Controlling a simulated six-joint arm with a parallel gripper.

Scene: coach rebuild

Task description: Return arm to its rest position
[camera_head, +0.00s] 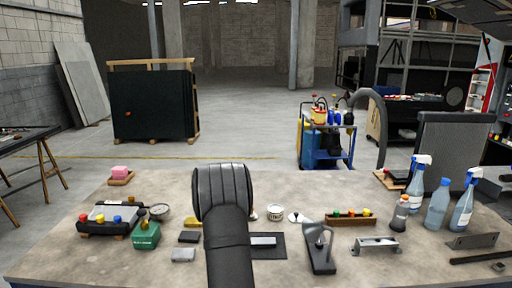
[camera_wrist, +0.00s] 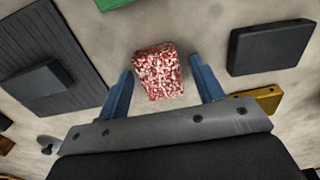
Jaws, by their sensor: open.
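My gripper (camera_wrist: 162,66) shows in the wrist view with its two blue fingers spread apart. A red-and-white speckled block (camera_wrist: 158,74) lies between the fingers in the picture, with a gap on each side. I cannot tell how high the fingers are above it. In the head view my dark arm rises over the middle of the workbench (camera_head: 330,190). It hides part of the bench top, and the fingers and the speckled block are not visible there.
A dark block (camera_wrist: 270,47) and a yellow piece (camera_wrist: 268,98) lie right of the fingers; a ridged dark mat (camera_wrist: 75,40) lies left. A green box (camera_head: 146,235), a grey clamp-like tool (camera_head: 320,255) and spray bottles (camera_head: 438,205) stand on the bench. The bench's back middle looks clear.

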